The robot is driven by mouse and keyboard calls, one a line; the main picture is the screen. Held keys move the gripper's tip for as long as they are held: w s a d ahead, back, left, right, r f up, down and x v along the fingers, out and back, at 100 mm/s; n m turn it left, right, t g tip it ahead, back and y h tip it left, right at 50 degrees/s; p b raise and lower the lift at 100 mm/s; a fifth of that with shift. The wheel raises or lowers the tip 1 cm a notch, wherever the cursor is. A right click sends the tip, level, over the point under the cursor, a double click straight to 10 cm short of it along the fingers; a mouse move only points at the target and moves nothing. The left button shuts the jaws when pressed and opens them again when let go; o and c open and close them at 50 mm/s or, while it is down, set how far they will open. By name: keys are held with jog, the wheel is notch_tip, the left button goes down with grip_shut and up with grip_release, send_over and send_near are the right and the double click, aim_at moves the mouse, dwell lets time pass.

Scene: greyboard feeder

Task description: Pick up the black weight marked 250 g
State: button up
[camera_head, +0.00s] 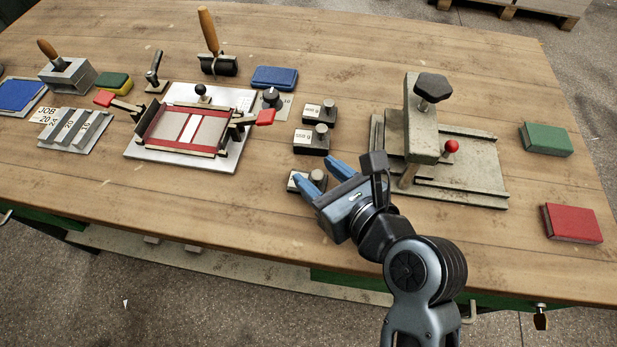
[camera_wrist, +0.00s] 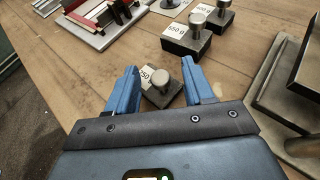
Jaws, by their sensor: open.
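The black weight marked 250 g (camera_wrist: 161,88) has a metal knob and a white label, and stands on the table. In the wrist view it shows between and just beyond the two blue fingers of my gripper (camera_wrist: 160,86), which is open and empty. In the head view the weight (camera_head: 298,184) is partly hidden behind the fingers of my gripper (camera_head: 325,172). I cannot tell from these views whether a finger touches it.
Two larger black weights, one (camera_head: 311,142) nearer and one (camera_head: 319,112) farther, stand behind it. A metal clamp fixture (camera_head: 455,180) is on the right. A framed jig (camera_head: 180,155) with red handles is on the left. Bare wood lies left of the weight.

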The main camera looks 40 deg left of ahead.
jog(key=shift+w+a+f, duration=0.15)
jog(key=shift+a+f, duration=0.1)
jog(key=shift+a, duration=0.35)
jog(key=shift+c, duration=0.4)
grip_shut()
